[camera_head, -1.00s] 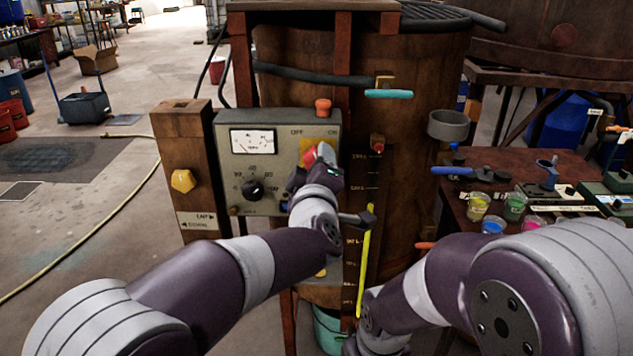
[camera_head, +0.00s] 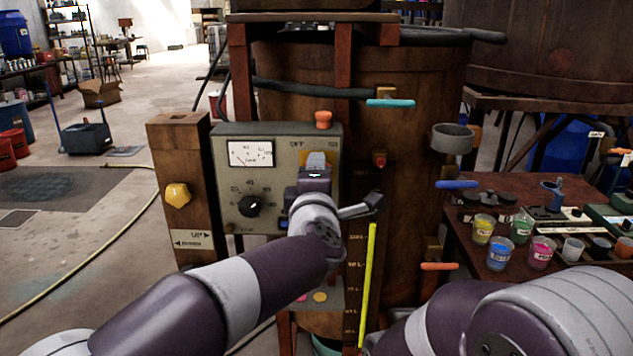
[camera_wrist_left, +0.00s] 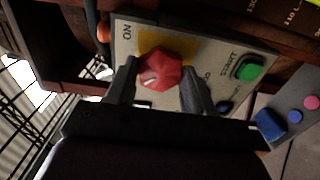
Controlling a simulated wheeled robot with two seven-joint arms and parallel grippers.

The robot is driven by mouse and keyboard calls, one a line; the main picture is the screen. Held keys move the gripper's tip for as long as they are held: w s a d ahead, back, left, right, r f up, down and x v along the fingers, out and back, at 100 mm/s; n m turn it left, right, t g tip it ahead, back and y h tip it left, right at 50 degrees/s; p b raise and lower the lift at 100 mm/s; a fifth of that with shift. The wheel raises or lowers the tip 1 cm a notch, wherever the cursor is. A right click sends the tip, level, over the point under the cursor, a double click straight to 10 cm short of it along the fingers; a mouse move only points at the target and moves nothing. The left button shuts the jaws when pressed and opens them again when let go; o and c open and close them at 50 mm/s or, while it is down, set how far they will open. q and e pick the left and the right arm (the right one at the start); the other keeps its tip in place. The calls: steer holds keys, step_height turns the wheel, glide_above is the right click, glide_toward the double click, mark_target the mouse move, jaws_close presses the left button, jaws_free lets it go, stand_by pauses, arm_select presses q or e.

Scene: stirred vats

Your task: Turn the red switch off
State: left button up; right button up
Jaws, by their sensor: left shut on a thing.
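The red switch (camera_wrist_left: 160,70) is a faceted knob on a yellow plate, with a small white mark on its lower left side in the left wrist view. The word ON is printed near it on the grey control panel (camera_wrist_left: 210,58). My left gripper (camera_wrist_left: 158,74) is shut on the knob, one finger on each side. In the head view my left gripper (camera_head: 315,172) is at the upper right of the control panel (camera_head: 232,185), below the OFF and ON labels, and hides the red switch. My right gripper is out of view; only the right arm shows at lower right.
An orange knob (camera_head: 323,119) sits on top of the panel, and a dial (camera_head: 250,206) and a meter (camera_head: 250,153) are to the left. A green START button (camera_wrist_left: 248,68) is close to the switch. A table with paint cups (camera_head: 483,228) stands at right.

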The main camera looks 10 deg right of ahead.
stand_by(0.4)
arm_select(q)
steer(key=o, duration=1)
steer(key=shift+o, duration=0.2)
steer(key=b+v, duration=0.1)
steer(key=v, duration=1.1)
steer(key=shift+s, duration=0.3)
steer(key=shift+a, duration=0.1)
